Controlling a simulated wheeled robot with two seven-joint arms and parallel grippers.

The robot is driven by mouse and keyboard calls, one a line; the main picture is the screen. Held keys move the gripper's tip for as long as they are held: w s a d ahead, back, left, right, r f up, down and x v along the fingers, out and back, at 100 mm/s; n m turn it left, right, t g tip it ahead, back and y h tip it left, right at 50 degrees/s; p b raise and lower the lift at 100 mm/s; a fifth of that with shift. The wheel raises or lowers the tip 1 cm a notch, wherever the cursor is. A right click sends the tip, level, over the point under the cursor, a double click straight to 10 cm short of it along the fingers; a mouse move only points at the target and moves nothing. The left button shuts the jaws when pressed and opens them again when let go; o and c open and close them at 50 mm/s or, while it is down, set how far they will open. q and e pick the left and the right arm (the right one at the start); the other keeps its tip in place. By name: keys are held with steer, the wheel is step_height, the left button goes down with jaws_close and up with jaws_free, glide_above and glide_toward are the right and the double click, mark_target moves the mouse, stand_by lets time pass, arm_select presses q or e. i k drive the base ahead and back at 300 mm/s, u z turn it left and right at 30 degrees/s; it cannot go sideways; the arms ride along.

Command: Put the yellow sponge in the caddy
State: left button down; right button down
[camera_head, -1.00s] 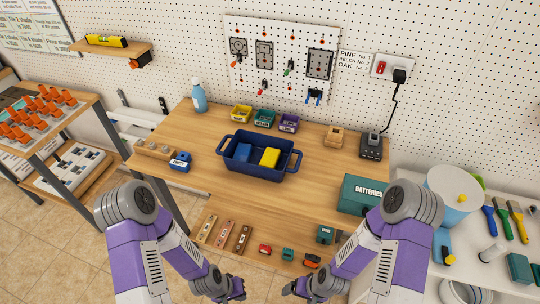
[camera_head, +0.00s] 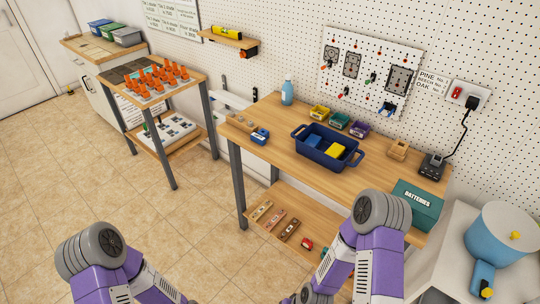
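A yellow block (camera_head: 335,151), which looks like the sponge, lies inside a navy blue tub with two end handles (camera_head: 320,162), likely the caddy. A blue block (camera_head: 313,141) lies beside it in the tub. The tub stands on the upper top of the wooden workbench. My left arm comes in at the bottom left, and its gripper is out of the picture. My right arm reaches down in front of the bench; its gripper (camera_head: 290,300) is cut off by the bottom edge, so its fingers cannot be made out. Both arms are well apart from the tub.
The workbench (camera_head: 283,151) also holds a spray bottle (camera_head: 287,92), small coloured bins (camera_head: 339,121), a charger (camera_head: 432,166) and a green batteries box (camera_head: 414,205). A shelf unit with orange pieces (camera_head: 160,80) stands to the left. Open tiled floor (camera_head: 190,215) lies between.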

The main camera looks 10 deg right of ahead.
mark_target(336, 150)
steer(key=u, duration=0.3)
steer(key=k, duration=0.5)
steer(key=u, duration=0.75)
steer(key=i, duration=1.7)
steer(key=z, duration=1.6)
steer(key=i, duration=0.65)
steer(key=z, duration=0.6)
